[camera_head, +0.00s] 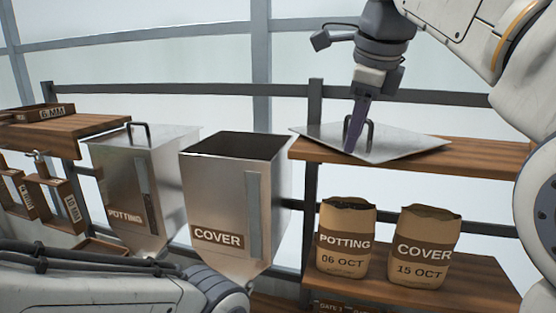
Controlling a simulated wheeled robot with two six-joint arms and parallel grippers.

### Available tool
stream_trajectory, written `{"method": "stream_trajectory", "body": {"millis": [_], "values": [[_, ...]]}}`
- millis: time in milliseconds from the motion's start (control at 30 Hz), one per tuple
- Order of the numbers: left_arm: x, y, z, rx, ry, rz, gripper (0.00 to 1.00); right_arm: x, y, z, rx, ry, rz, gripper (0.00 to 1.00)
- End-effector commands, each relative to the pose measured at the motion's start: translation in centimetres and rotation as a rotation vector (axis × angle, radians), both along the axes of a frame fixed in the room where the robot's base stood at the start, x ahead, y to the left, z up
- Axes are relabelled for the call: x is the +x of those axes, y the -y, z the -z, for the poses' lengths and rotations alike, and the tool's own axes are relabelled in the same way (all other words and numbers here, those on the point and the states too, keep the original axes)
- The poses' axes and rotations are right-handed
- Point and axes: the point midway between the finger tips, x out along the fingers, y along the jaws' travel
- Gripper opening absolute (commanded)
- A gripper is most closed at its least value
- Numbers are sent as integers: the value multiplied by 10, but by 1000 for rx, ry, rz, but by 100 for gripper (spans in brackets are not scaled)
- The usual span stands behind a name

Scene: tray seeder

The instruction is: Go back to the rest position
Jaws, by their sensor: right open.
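My right gripper (355,140) reaches down from the top right, with its dark fingers at the handle of a flat metal lid (410,145). The fingers are open and overlap the handle in the picture; I cannot tell if they touch it. The lid lies on the upper wooden shelf, its left corner jutting past the shelf's end. My left arm (90,290) shows only as links along the bottom left; its gripper is outside the view.
The metal COVER hopper (215,200) stands open-topped in the middle. The POTTING hopper (112,175), left of it, has a lid on. Two paper bags, POTTING (345,257) and COVER (424,265), stand on the lower shelf (470,295). Labelled wooden pieces (70,205) hang at left.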

Motion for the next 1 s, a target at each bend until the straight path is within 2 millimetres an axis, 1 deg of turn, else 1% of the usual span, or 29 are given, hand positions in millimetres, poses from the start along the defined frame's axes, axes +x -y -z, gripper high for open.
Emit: {"method": "stream_trajectory", "body": {"millis": [33,167,267,300,367,400,467,500,567,600,700,800,867,967,1000], "values": [[0,0,0,0,0,0,50,-2,-10,10,-23,-13,-84,46],[0,0,0,0,0,0,50,-10,-34,41,-96,-37,-342,46],[0,0,0,0,0,0,50,-24,-57,75,-167,-56,-616,46],[0,0,0,0,0,0,50,-33,-66,92,-198,-64,-746,46],[0,0,0,0,0,0,50,-48,-81,119,-245,-71,-953,46],[0,0,0,0,0,0,50,-60,-88,137,-274,-71,-1090,46],[0,0,0,0,0,0,50,-79,-98,164,-318,-72,-1295,46],[0,0,0,0,0,0,50,-93,-103,182,-344,-70,-1431,46],[0,0,0,0,0,0,50,-115,-108,209,-378,-64,-1625,46],[0,0,0,0,0,0,50,-129,-110,225,-399,-58,-1747,46],[0,0,0,0,0,0,50,-162,-110,260,-442,-38,-2012,46],[0,0,0,0,0,0,50,-191,-106,288,-472,-17,-2233,46],[0,0,0,0,0,0,50,-207,-102,304,-484,-5,-2352,46],[0,0,0,0,0,0,50,-234,-94,327,-505,20,-2539,46],[0,0,0,0,0,0,50,-243,-87,336,-512,31,-2611,46]]}}
